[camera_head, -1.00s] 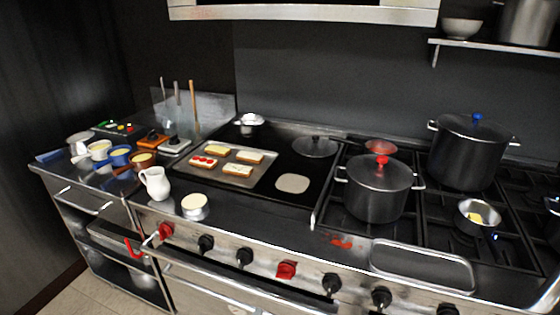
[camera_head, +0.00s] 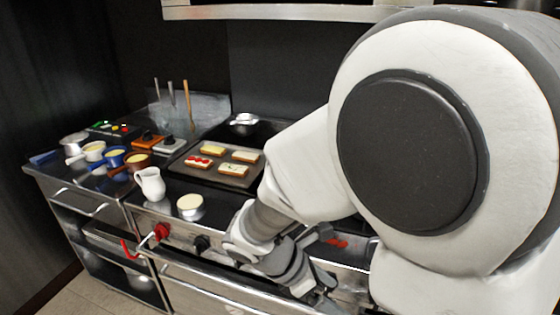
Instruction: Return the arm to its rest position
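My arm fills the right half of the head view, with a large white and grey joint close to the camera. The arm bends down and left to a grey wrist in front of the stove's front panel. My gripper (camera_head: 322,301) is at the lower middle, partly cut by the frame's bottom edge and small. I cannot tell whether its fingers are apart or together, and I see nothing held in it. The arm hides the pots and burners on the right.
A tray (camera_head: 179,170) with several topped toast slices lies on the griddle. Several small pans (camera_head: 137,160) stand on the left counter. Red and black knobs (camera_head: 161,231) line the stove front.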

